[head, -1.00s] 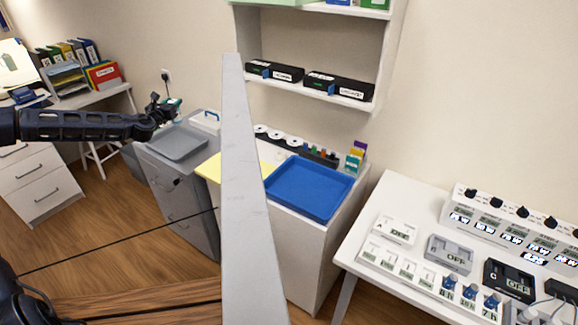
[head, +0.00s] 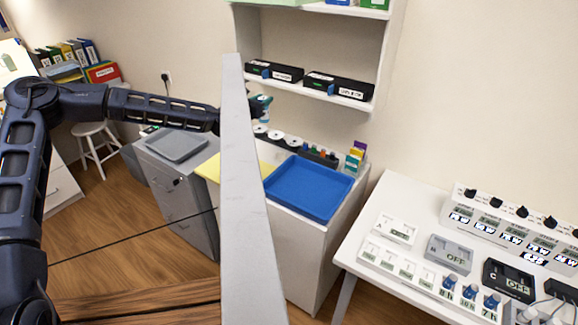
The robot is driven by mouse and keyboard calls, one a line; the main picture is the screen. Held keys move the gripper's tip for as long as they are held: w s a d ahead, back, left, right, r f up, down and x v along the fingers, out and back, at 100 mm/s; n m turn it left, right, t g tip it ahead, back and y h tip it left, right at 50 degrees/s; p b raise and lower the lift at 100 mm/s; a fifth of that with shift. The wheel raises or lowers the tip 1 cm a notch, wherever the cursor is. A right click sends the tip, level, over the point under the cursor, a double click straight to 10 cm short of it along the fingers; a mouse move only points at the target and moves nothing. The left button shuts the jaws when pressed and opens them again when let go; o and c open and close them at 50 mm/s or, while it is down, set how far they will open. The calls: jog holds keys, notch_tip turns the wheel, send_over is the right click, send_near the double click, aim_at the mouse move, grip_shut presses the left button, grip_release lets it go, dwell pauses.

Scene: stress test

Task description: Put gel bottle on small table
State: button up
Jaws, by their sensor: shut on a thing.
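My arm reaches right across the view, and its end passes behind a pale upright bar. Just right of the bar, part of my gripper (head: 258,103) shows, dark and teal, shut on a small pale bottle-like thing (head: 265,116), which I take for the gel bottle. Most of it and the fingers are hidden or too small to make out. It is held in front of the wall shelf, above the back of the white cabinet. I cannot tell which surface is the small table; a white table (head: 378,215) stands at the right.
A blue tray (head: 348,186) and a yellow sheet (head: 209,168) lie on the white cabinet, with white discs and small bottles behind. A grey tray (head: 178,145) sits on the grey cabinet. Devices crowd the right table. A white stool (head: 92,130) stands at left.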

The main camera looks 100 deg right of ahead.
jog(key=shift+s+a+f, duration=0.1)
jog(key=shift+s+a, duration=0.1)
jog(key=shift+s, duration=0.15)
notch_tip(320, 180, down, 20)
jog(key=shift+a+r, duration=0.1)
jog(key=shift+r, duration=0.05)
dwell(0.4)
jog(key=o, duration=1.1)
jog(key=v, duration=1.2)
